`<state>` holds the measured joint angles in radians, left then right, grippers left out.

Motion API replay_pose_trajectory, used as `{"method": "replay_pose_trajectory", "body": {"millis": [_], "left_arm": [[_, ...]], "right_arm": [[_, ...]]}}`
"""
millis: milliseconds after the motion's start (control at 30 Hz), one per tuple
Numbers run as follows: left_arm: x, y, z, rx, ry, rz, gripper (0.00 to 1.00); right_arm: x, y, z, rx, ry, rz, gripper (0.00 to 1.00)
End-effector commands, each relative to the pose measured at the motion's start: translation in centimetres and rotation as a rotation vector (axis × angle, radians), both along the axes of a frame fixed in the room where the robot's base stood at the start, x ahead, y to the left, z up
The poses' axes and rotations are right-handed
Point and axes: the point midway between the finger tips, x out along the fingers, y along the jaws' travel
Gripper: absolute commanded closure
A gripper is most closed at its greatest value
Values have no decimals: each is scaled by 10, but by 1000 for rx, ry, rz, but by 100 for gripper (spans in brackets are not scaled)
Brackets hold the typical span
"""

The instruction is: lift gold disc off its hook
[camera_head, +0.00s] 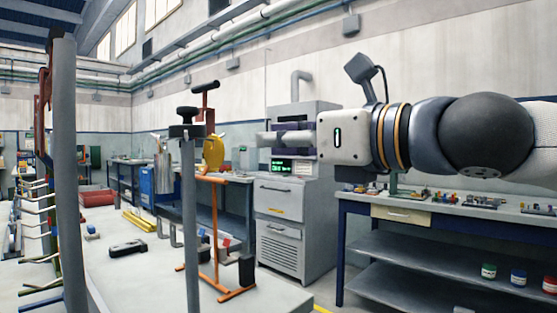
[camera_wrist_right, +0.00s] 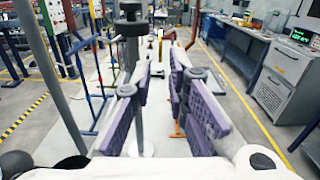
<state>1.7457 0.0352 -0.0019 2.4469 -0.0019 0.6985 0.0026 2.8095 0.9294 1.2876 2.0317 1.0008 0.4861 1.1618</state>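The gold disc (camera_head: 213,152) hangs near the top of an orange stand (camera_head: 215,230), below its orange-brown crossbar, in the head view. It looks narrow from this angle, and its hook is hard to make out. My right gripper (camera_head: 262,140) comes in from the right at about the disc's height, with its fingers pointing left and stopping short of the disc. In the right wrist view its purple-padded fingers (camera_wrist_right: 165,85) stand apart with an empty gap between them. My left gripper is not in view.
A grey post (camera_head: 188,225) with a black knob stands just left of the disc. A tall grey rack post (camera_head: 66,170) with hooks stands farther left. A grey machine (camera_head: 293,215) and a blue-framed bench (camera_head: 420,212) stand behind and to the right.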

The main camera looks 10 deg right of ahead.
Motion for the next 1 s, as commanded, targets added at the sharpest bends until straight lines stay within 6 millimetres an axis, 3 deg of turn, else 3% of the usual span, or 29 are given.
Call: {"method": "replay_pose_trajectory", "body": {"millis": [167, 400, 600, 967, 1000], "left_arm": [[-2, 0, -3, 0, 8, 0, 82], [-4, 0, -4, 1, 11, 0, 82], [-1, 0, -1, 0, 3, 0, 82], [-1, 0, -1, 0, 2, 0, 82], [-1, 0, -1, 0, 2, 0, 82]], "right_arm": [[14, 10, 3, 15, 2, 1, 85], [61, 45, 4, 12, 0, 1, 85], [88, 65, 6, 12, -4, 0, 85], [96, 70, 4, 12, -3, 0, 85], [96, 70, 4, 12, -3, 0, 92]]}}
